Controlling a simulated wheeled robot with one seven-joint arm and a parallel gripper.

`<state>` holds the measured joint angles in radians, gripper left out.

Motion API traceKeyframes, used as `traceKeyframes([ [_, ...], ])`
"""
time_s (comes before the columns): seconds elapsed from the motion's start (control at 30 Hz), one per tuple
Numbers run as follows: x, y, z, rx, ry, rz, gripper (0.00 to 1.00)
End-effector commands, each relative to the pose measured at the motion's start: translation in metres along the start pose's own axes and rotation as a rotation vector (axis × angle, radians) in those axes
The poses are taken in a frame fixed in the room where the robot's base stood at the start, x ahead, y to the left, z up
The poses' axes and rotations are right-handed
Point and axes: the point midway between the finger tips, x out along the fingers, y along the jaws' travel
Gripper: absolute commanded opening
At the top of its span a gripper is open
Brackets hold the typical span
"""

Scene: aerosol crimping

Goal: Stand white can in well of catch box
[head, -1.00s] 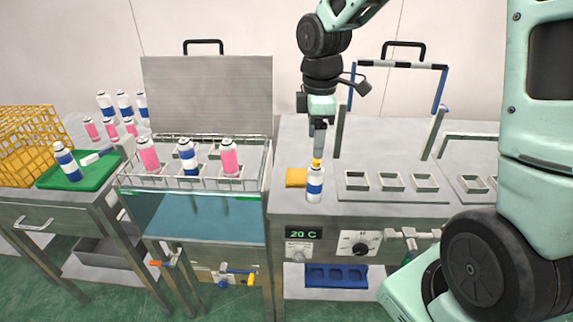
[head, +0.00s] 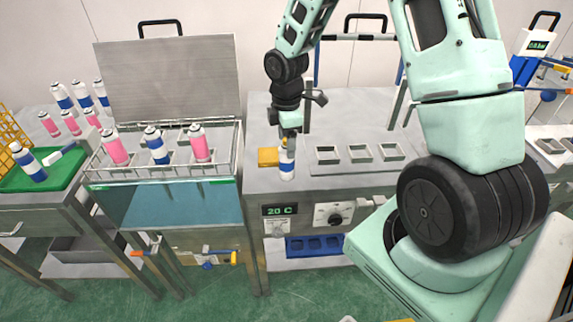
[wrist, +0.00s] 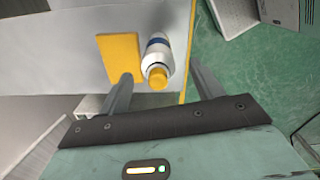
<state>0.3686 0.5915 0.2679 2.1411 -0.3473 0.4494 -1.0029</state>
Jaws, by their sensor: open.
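A white can (head: 287,171) with a blue band stands upright near the front edge of the bench. In the wrist view the white can (wrist: 158,52) shows its yellow cap towards me. My gripper (head: 288,148) is over the can's top, pointing down, and hides the cap in the head view. In the wrist view my gripper (wrist: 162,70) is open, with the can between the lines of its two fingers; contact is not visible. A blue box (head: 314,246) with several wells sits on the shelf below; I cannot tell whether it is the catch box.
A yellow pad (head: 267,157) lies beside the can. Square open-topped holders (head: 359,153) stand on the bench to the right. At left, a water bath (head: 165,211) has a wire rack with pink and white-blue cans. A green tray (head: 58,176) lies further left.

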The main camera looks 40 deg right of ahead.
Motion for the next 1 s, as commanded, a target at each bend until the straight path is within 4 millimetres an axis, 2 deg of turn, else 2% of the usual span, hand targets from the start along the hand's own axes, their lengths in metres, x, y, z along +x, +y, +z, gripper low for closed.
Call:
traceKeyframes([
  [0.13,0.010,0.000,0.000,0.000,0.000,-0.003,0.66],
  [0.4,0.046,0.002,0.001,0.000,0.000,-0.004,0.66],
  [0.73,0.053,0.003,0.002,0.001,0.000,0.000,0.66],
  [0.77,0.053,0.003,0.002,0.001,0.000,0.000,0.60],
  [0.93,0.053,0.003,0.002,0.001,0.000,0.000,0.14],
  [1.0,0.053,0.003,0.001,0.001,0.000,0.000,0.10],
])
